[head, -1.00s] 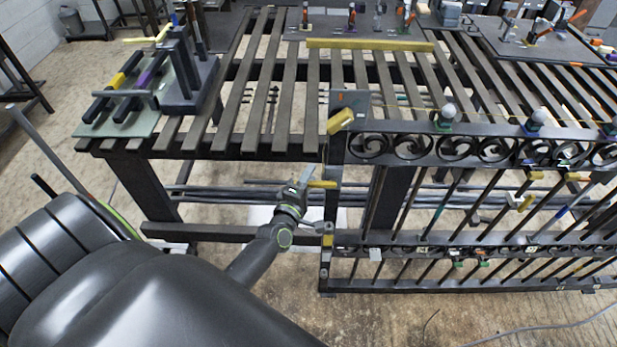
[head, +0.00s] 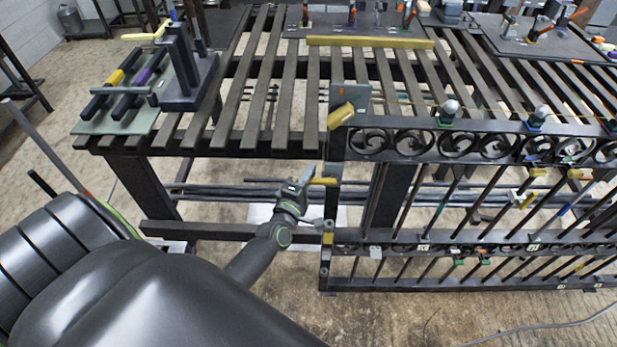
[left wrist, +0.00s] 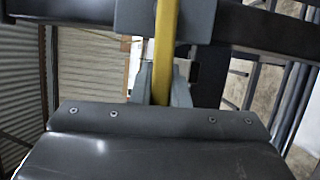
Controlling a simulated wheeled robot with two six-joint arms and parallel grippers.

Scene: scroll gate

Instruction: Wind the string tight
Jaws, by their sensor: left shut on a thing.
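The string (head: 400,103) is a thin yellow line running from a grey plate (head: 362,92) rightward above the top rail of the dark scroll gate (head: 400,126). A yellow block (head: 341,115) sits tilted against the plate. My left gripper (head: 311,180) is low at the gate's left end post, shut on a yellow bar (head: 325,181). In the left wrist view the yellow bar (left wrist: 165,45) stands between the two grey fingers (left wrist: 160,88), in front of a grey block (left wrist: 198,20). Where the bar joins the gate is unclear. My right gripper is out of view.
A slatted dark table (head: 260,95) stands behind the gate. A fixture with dark bars (head: 190,80) stands on its left end. Several ball-topped posts (head: 450,107) rise along the gate's top rail. A long yellow bar (head: 370,43) lies on the table.

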